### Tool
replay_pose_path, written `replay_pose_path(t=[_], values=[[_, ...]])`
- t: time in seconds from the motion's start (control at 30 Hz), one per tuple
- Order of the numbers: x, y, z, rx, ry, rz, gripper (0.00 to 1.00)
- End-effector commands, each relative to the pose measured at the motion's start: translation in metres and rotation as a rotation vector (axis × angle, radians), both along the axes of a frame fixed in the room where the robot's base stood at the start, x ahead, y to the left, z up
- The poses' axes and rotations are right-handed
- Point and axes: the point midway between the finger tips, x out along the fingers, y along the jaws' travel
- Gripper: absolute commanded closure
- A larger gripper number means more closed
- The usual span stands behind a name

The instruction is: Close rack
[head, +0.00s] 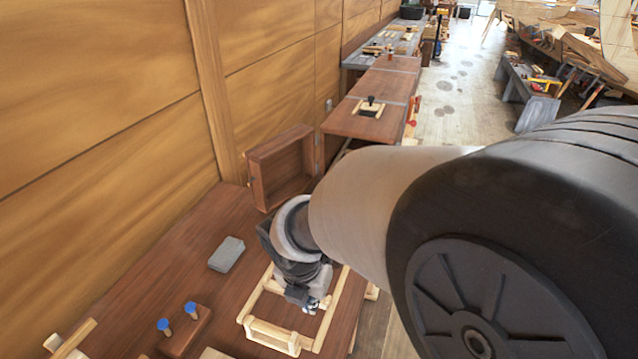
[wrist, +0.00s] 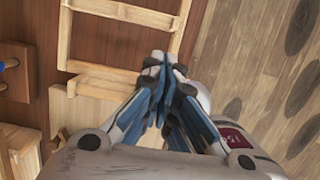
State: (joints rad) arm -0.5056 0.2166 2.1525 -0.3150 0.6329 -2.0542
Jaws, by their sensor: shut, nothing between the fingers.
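A pale wooden rack-like frame (head: 268,328) of rails and cross bars lies on the brown bench top; my arm hides part of it. It also shows in the wrist view (wrist: 120,12), just beyond my fingertips. My gripper (head: 312,303) is shut and empty, pointing down over the frame's right part. In the wrist view my gripper (wrist: 160,62) has its blue-lined fingers together beside the frame's cross bar. I cannot tell whether they touch it. I cannot tell which part of the frame moves.
A brown open box (head: 282,165) stands on its side near the wall. A grey block (head: 227,254) lies left of my gripper. A brown block with two blue-topped pegs (head: 185,328) is at front left. Bare bench top (head: 175,255) lies near the wall; floor is to the right.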

Motion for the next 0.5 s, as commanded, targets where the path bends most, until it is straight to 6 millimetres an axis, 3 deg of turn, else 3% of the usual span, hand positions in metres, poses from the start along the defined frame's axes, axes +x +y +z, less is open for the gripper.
replay_pose_path(t=[0.3,0.5], values=[[0.012,-0.006,-0.059,0.000,0.002,-0.006,1.00],[0.019,-0.008,-0.083,0.001,0.001,-0.008,1.00]])
